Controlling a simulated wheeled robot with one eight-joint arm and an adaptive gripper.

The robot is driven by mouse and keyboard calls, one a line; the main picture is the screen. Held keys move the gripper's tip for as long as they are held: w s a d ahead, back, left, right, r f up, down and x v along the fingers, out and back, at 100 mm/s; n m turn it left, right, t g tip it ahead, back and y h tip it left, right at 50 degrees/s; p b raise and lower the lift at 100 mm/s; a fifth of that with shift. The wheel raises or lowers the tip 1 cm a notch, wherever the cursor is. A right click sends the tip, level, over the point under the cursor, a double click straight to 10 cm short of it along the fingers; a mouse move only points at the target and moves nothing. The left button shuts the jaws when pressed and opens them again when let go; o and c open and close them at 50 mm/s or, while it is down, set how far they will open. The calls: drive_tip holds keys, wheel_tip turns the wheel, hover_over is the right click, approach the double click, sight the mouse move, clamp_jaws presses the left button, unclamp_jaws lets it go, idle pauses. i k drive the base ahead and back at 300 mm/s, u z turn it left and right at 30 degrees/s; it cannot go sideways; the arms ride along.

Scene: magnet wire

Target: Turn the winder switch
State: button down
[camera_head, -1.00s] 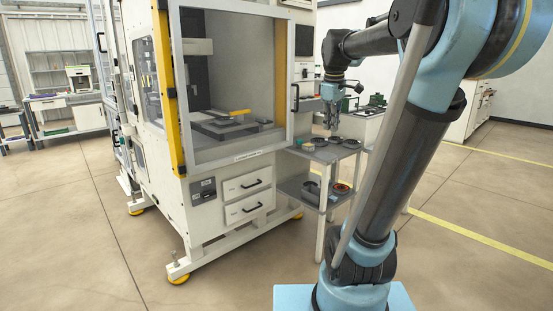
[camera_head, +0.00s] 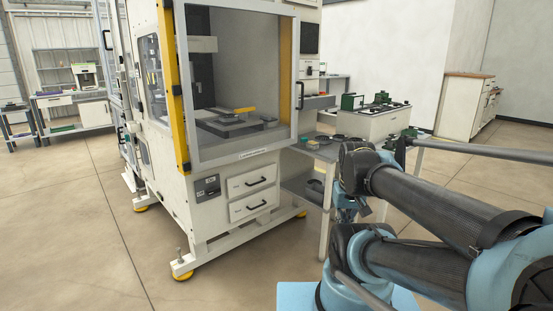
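A low cream machine with green fittings (camera_head: 368,122), which may be the winder, stands behind the side table at the centre right. No switch on it can be made out at this size. My gripper (camera_head: 345,214) hangs below the wrist of my folded arm, in front of the side table and well short of that machine. Its fingers are small and partly hidden by my arm, so I cannot tell whether they are open or shut. I see nothing held in it.
A large cream enclosure with a glazed front and yellow post (camera_head: 172,95) fills the centre left. The grey side table (camera_head: 327,152) carries dark round items. A cabinet (camera_head: 468,108) stands at the right wall. Floor (camera_head: 75,230) is clear at the left.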

sight(213, 190)
drive_tip(key=k, duration=1.15)
drive_tip(key=u, duration=0.8)
drive_tip(key=i, duration=0.9)
drive_tip(key=u, duration=0.6)
drive_tip(key=i, duration=1.05)
drive_tip(key=z, duration=0.6)
drive_tip(key=i, duration=0.7)
drive_tip(key=z, duration=1.8)
